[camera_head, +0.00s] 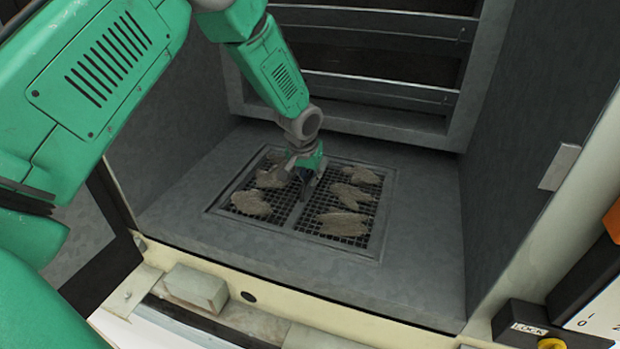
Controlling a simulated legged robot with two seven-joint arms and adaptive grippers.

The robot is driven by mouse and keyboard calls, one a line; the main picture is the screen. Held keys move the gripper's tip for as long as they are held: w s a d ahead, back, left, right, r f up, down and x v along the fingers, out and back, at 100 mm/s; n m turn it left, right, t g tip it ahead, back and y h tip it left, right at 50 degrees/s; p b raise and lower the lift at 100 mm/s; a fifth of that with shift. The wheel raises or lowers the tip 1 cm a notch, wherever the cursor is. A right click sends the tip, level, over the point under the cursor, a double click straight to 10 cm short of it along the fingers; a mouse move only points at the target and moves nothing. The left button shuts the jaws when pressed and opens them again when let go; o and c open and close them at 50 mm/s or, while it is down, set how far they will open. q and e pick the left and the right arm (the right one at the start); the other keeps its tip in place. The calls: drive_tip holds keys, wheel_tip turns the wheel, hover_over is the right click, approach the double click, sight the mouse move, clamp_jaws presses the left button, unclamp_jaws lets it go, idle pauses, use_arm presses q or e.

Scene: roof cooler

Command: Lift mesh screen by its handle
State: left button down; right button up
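The mesh screen (280,213) is a dark square grid set in a frame in the grey floor of the open cooler housing. A bar runs across its middle. Several brown leaf-like clumps (345,222) lie on it, on both sides of the bar. My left gripper (304,193) points down over the middle of the screen, its dark fingertips at or close to the mesh. The handle cannot be made out; the gripper covers that part of the screen. Whether the fingers are open or closed on something is not clear. My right gripper is not in view.
Grey walls stand left and right of the screen, and a slatted metal panel (380,92) stands behind it. The housing's pale front sill (300,317) runs along the near side. A lock switch with a yellow knob (551,342) sits at the lower right.

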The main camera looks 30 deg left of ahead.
use_arm(q)
drive_tip(key=shift+w+r, duration=0.1)
drive_tip(key=shift+r, duration=0.05)
drive_tip(key=shift+a+r+p, duration=0.1)
drive_tip(key=shift+r+p, duration=0.35)
drive_tip(key=shift+p, duration=0.05)
drive_tip(key=shift+r+p, duration=2.35)
drive_tip(key=shift+r, duration=0.65)
